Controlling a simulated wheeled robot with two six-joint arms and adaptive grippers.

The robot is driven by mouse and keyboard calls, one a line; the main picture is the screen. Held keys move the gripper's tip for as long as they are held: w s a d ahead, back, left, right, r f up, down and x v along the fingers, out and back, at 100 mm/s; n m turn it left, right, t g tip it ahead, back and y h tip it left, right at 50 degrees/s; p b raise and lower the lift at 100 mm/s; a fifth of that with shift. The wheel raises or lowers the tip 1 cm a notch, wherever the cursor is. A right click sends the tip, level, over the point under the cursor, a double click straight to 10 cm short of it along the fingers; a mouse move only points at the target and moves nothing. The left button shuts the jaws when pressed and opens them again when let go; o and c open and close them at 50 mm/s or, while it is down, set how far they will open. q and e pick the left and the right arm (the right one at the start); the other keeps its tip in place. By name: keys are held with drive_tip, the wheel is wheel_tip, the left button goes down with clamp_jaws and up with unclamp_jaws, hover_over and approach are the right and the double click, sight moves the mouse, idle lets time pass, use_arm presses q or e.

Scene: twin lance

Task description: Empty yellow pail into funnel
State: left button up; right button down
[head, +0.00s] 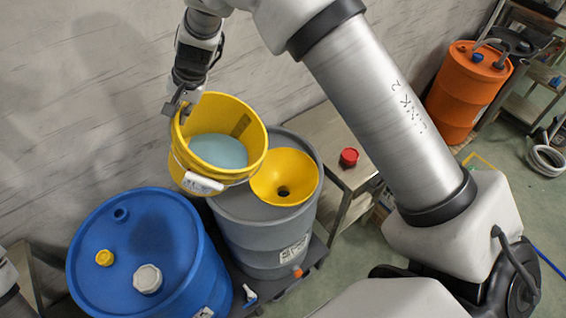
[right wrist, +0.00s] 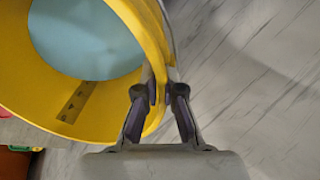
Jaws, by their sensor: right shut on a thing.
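The yellow pail (head: 182,165) is held up in the air, tilted, and holds pale blue liquid (head: 218,151). My right gripper (head: 181,104) is shut on its rim at the upper left. In the right wrist view the two fingers (right wrist: 160,96) pinch the yellow wall of the pail (right wrist: 60,115), with the liquid inside. The yellow funnel (head: 303,165) sits on top of the grey drum (head: 255,235), just right of the pail. The funnel's dark hole shows, and no liquid is seen in it. My left gripper is not in view.
A blue drum (head: 165,235) with a yellow cap and a white cap stands at the front left. An orange drum (head: 462,95) stands at the far right. A wall is behind the pail.

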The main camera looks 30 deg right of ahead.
drive_tip(key=s+d+r+t+y+b, duration=0.4)
drive_tip(key=s+d+b, duration=0.3)
drive_tip(key=b, duration=0.8)
drive_tip(key=shift+d+t+y+b, duration=0.45)
drive_tip(key=shift+d+y, duration=0.2)
drive_tip(key=shift+y, duration=0.25)
drive_tip(key=shift+s+d+r+t+y+b, duration=0.4)
drive_tip(key=shift+s+d+b, duration=0.25)
drive_tip(key=shift+b, duration=0.75)
idle(4.2)
